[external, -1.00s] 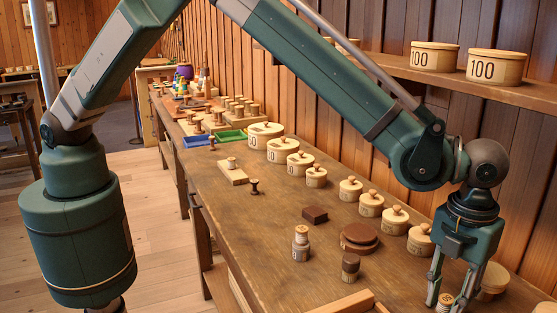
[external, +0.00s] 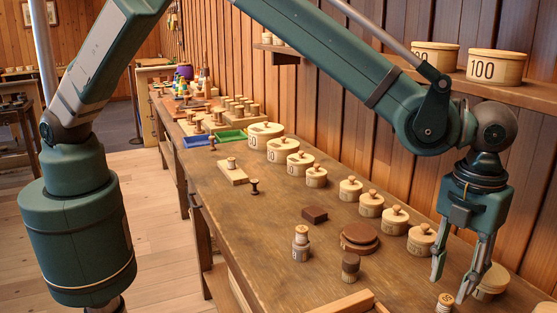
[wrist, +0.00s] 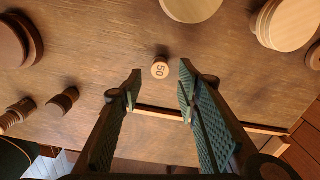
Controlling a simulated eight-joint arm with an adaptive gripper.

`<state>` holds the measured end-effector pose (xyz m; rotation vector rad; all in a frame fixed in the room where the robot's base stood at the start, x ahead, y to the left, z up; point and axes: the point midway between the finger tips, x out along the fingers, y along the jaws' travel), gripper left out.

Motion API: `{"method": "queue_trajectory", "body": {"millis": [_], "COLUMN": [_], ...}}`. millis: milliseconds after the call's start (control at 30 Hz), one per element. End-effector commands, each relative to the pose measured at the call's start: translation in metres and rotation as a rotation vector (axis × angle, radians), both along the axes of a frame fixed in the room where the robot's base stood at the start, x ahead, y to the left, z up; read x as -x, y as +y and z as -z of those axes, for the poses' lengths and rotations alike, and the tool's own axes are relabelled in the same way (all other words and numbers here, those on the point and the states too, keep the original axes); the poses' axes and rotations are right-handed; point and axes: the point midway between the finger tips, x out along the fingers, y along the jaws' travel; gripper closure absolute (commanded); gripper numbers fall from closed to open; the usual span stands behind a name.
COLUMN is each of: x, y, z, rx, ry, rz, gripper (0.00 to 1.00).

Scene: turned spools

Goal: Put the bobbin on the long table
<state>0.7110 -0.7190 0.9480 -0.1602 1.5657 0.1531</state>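The bobbin (external: 445,302) is a small turned spool with a pale top at the near right of the long table (external: 270,265). In the wrist view the bobbin (wrist: 160,69) shows "50" on its top and appears to stand upright on the wood. My gripper (external: 448,289) is above the bobbin with its fingers apart and nothing between them. In the wrist view my gripper (wrist: 161,78) is open, with the bobbin showing in the gap beyond the fingertips. The bobbin's lower part is mostly hidden.
A row of pale lidded round boxes (external: 394,220) runs along the wall side. A brown round lid (external: 360,237), a pale spool (external: 300,243) and a dark spool (external: 350,266) stand to the left. A wooden strip (external: 343,304) lies at the front edge.

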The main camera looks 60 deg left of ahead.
Motion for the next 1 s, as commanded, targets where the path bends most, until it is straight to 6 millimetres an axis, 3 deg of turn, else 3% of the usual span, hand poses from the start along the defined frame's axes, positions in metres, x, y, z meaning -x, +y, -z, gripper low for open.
{"method": "queue_trajectory", "body": {"millis": [200,400,1000], "x": [0.000,0.000,0.000], "y": [0.000,0.000,0.000], "z": [-0.035,-0.055,-0.062], "rx": [0.000,0.000,0.000], "ry": [0.000,0.000,0.000], "rz": [0.000,0.000,0.000], "gripper": [0.67,0.67,0.67]}}
